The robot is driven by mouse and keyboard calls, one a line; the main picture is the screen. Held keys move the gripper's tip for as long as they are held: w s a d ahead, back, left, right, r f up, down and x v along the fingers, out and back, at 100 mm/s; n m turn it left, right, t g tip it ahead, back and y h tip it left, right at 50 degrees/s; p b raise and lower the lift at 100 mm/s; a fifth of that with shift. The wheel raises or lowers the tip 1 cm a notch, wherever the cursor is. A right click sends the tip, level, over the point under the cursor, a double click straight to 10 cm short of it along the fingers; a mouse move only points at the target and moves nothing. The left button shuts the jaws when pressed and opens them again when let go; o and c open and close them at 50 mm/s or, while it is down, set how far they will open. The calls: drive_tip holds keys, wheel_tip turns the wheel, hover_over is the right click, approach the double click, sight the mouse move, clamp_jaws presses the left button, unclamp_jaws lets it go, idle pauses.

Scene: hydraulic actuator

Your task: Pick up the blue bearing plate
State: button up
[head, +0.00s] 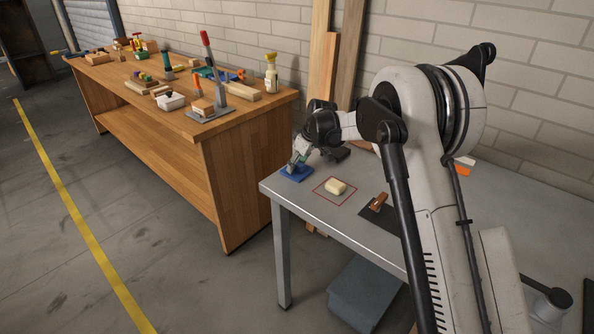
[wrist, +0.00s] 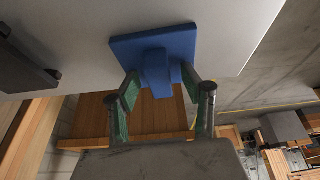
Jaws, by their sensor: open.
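The blue bearing plate (head: 298,175) lies flat near the left corner of the grey metal table. In the wrist view, the blue bearing plate (wrist: 128,50) is a square base with a raised block in its middle. My gripper (head: 293,164) is low over the plate. In the wrist view, my gripper (wrist: 160,80) is open, with one green-padded finger on each side of the raised block. Whether the fingers touch the block cannot be told. My gripper hides part of the plate in the head view.
A cream block (head: 336,186) sits inside a red outlined square on the table (head: 310,207). A brown piece (head: 379,201) lies on a dark mat to its right. A dark object (wrist: 27,65) lies near the plate. A wooden workbench (head: 245,145) with tools stands to the left.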

drive_tip(key=shift+c, duration=0.5)
clamp_jaws()
drive_tip(key=shift+r, duration=0.15)
